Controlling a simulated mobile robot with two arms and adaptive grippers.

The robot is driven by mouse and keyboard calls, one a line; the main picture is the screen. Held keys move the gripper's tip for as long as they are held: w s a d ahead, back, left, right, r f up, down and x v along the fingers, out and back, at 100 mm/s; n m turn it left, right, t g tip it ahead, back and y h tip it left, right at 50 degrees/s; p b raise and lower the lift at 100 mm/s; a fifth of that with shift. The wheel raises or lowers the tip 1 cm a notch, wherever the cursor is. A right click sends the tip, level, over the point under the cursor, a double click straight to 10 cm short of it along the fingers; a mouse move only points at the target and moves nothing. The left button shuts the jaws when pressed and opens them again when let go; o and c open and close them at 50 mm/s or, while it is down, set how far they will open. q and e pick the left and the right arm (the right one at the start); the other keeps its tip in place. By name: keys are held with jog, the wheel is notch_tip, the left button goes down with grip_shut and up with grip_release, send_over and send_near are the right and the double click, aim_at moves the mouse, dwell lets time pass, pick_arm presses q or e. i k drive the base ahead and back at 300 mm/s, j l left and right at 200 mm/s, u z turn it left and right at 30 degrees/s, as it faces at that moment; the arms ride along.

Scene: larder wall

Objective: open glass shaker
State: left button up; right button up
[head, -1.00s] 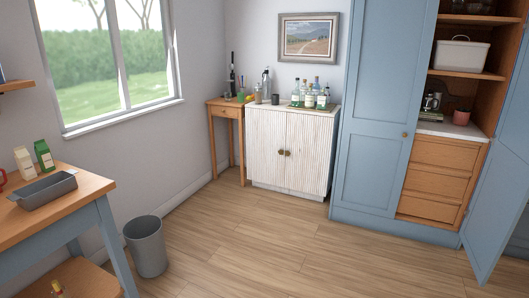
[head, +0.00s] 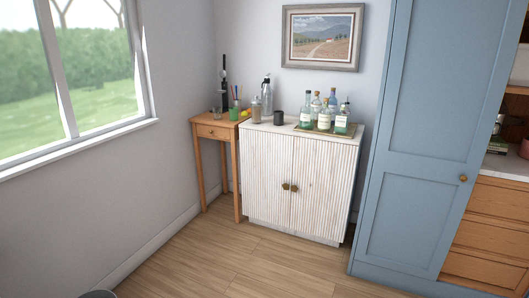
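A small glass vessel with a lighter top (head: 256,110), which looks like the glass shaker, stands upright at the left end of the white ribbed cabinet's top (head: 285,131). It is too small to tell how its lid sits. A taller siphon-like bottle (head: 267,96) stands just behind it, and a dark cup (head: 278,118) stands to its right. Neither of my grippers is in view.
A tray (head: 318,131) with several bottles stands on the cabinet's right side. A small wooden table (head: 215,131) with a pencil cup and other items stands to the left. A tall blue cupboard (head: 415,150) is at the right. The wooden floor (head: 215,245) in front is clear.

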aim_at(256, 108)
jog(key=i, duration=2.65)
jog(key=i+u, duration=0.15)
jog(key=i, duration=0.55)
jog(key=i+l, duration=0.2)
jog(key=i, duration=0.45)
jog(key=i+u, duration=0.25)
